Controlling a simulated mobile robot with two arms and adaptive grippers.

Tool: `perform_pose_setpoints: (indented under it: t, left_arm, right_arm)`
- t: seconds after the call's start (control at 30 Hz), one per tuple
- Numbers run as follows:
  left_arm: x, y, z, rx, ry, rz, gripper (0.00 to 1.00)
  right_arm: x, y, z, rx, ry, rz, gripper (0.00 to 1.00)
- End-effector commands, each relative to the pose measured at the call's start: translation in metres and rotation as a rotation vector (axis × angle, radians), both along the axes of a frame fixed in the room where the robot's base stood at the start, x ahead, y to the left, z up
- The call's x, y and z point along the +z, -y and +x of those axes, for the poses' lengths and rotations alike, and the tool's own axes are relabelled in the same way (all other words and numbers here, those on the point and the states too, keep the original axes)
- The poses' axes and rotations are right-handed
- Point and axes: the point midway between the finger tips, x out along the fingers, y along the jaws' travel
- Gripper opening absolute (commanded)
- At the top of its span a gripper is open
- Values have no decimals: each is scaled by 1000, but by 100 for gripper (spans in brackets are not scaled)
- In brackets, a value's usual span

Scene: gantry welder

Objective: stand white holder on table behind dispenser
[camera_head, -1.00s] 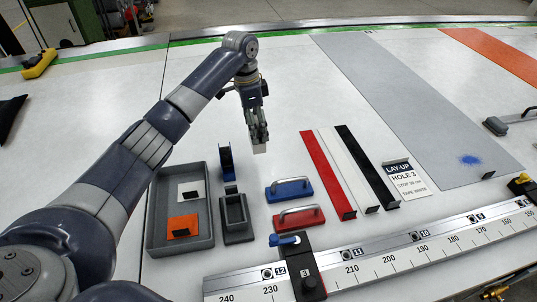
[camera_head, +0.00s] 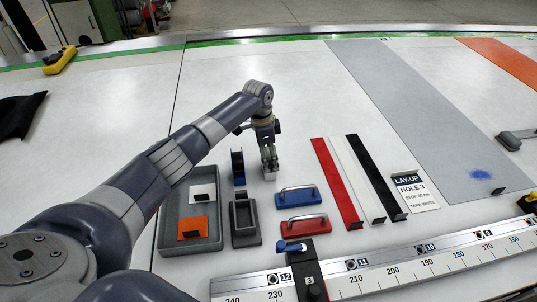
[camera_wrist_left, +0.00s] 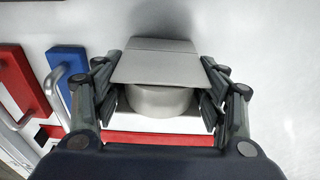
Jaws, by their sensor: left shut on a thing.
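The white holder (camera_head: 270,177) is a small pale piece between the fingertips of my left gripper (camera_head: 269,168). In the left wrist view the holder (camera_wrist_left: 155,65) shows as a light grey-white plate with a rounded part under it, with fingers on both sides. My left gripper is shut on it, pointing down at or just above the table; contact is unclear. A narrow blue and black upright piece (camera_head: 238,167), which looks like the dispenser, stands just left of the gripper. My right gripper is out of view.
A dark grey open box (camera_head: 244,236) and a grey tray (camera_head: 166,236) with white and orange pieces lie at the near left. Blue (camera_head: 298,200) and red (camera_head: 304,227) handled blocks are nearer. Red, white and black strips lie right. The table behind is clear.

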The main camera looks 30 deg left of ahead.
Motion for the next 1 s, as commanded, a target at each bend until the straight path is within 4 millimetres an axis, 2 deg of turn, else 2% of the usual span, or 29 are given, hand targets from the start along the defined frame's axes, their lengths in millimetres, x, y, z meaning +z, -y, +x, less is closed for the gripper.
perform_pose_setpoints:
  t: [0.1, 0.23, 0.27, 0.3, 0.33, 0.47, 0.73, 0.87, 1.0]
  left_arm:
    - [1, 0, 0, 0, 1, 0, 38]
    - [-3, 0, 0, 1, 1, -2, 38]
    - [-3, 0, 0, 1, 1, -1, 73]
    - [-2, 0, 0, 1, 1, -1, 82]
    - [-2, 0, 0, 1, 1, -1, 86]
    - [-2, 0, 0, 1, 1, -1, 86]
    - [0, 0, 0, 0, 1, 0, 86]
    - [11, -1, 1, 0, 6, -1, 86]
    - [36, -4, -1, 0, 6, 1, 86]
  right_arm:
    - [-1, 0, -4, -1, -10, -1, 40]
    - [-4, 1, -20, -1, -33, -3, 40]
    - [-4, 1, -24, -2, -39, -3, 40]
    - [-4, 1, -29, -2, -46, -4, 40]
    - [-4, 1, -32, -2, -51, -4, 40]
    - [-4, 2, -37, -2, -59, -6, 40]
    - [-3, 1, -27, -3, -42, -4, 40]
    - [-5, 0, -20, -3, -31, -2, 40]
    - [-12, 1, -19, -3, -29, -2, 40]
